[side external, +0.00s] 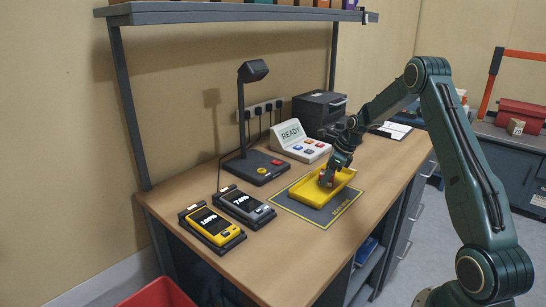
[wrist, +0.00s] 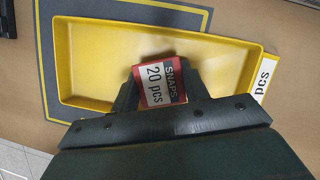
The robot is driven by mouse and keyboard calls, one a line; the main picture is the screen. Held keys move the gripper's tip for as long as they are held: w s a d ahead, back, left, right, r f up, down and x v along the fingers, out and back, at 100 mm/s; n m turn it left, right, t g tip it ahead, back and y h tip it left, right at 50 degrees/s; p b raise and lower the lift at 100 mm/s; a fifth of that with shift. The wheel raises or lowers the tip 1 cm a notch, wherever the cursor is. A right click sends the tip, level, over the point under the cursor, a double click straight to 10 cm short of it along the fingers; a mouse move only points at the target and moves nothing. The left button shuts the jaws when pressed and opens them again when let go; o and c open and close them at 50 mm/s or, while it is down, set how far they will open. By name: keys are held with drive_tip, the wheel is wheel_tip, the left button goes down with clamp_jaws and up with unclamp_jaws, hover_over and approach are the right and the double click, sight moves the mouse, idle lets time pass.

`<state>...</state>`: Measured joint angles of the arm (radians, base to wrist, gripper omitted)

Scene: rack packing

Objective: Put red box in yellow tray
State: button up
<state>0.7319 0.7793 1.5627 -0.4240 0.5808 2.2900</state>
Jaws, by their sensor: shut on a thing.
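The yellow tray (side external: 305,194) sits on a grey mat with a yellow border on the desk. It shows in the wrist view (wrist: 85,55) with a bare floor. My gripper (side external: 329,175) is over the tray. In the wrist view, my gripper (wrist: 160,90) is shut on the red box (wrist: 154,66), which is labelled "SNAPS 20 pcs". The red box (side external: 326,181) also shows small between the fingers in the side view. It is within the tray's outline, near one long side. I cannot tell whether it touches the tray floor.
A white console reading "READY" (side external: 291,133) and a desk lamp (side external: 251,100) stand behind the tray. Two handheld devices in cradles, one yellow (side external: 210,224) and one grey (side external: 243,204), lie to the left. A white "pcs" label (wrist: 264,80) shows at the tray's right end. The desk front (side external: 285,258) is clear.

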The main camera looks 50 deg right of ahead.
drive_tip(key=shift+f, duration=0.1)
drive_tip(key=o, duration=1)
drive_tip(key=v, duration=1.2)
